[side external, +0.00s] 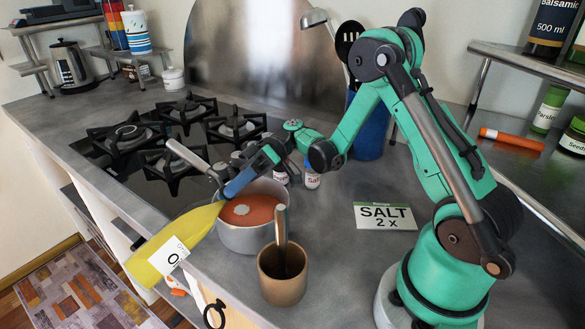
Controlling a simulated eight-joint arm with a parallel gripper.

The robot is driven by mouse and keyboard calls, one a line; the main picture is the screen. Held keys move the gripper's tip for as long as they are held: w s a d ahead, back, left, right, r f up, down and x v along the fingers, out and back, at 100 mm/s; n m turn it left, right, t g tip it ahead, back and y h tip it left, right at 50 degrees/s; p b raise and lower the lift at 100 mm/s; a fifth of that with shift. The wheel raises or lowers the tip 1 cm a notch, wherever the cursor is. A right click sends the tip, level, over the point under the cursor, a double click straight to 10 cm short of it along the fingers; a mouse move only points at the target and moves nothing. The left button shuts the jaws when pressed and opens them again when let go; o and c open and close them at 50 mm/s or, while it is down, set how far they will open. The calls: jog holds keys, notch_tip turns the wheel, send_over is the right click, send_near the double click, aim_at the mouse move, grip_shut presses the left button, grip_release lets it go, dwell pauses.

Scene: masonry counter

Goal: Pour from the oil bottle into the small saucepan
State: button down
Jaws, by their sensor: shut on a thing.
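The small saucepan (240,241) stands on the counter near its front edge, with reddish-orange contents and a whitish patch inside. Its handle points up and left. The yellow oil bottle (190,226), with a white label, lies slanted across the view left of the saucepan. Its wide end is at lower left, seen against the counter's front edge; its narrow end is at the saucepan's left rim in the picture. My gripper (236,186) is shut on the narrow end, its blue fingers seen over the saucepan. I cannot tell whether bottle and saucepan touch. No flowing oil shows.
A brown pot (283,287) with an upright handle stands close in front of the saucepan. A gas hob (165,140) lies behind left. Small shakers (311,176) and a blue utensil holder (370,135) stand behind. A SALT 2x card (385,216) is at right, with bare counter around it.

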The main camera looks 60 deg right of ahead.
jog(key=shift+r+y, duration=0.1)
jog(key=shift+y, duration=0.3)
dwell(0.6)
jog(key=shift+r+y, duration=0.7)
dwell(2.0)
jog(key=shift+f, duration=0.1)
